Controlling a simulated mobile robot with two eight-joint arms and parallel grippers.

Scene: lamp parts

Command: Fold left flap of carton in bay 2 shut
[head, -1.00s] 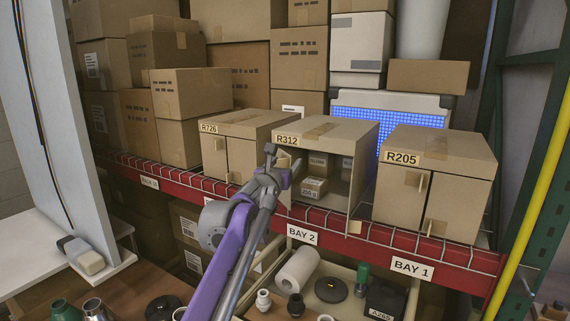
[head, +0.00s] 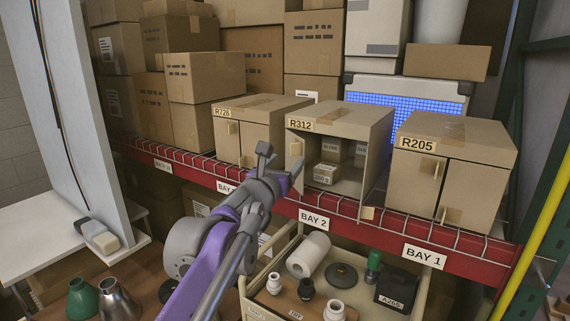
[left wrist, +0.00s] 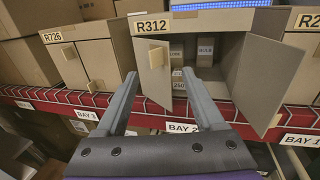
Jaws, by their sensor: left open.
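The carton R312 (head: 345,118) stands on the shelf in bay 2 with its front open and small boxes inside. Its left flap (left wrist: 156,82) is swung outward, with a tab (left wrist: 155,57) near its top; in the head view the gripper partly hides it. Its right flap (left wrist: 268,65) is also swung out. My left gripper (head: 280,162) is open and empty, in front of and left of the left flap. In the left wrist view its fingers (left wrist: 162,76) appear on either side of the left flap; contact cannot be told. My right gripper is not in view.
Carton R726 (head: 262,108) stands close on the left and carton R205 (head: 455,135) on the right, both with fronts closed. A red shelf beam (head: 345,232) with wire mesh runs below. A cart (head: 414,300) holding lamp parts stands underneath.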

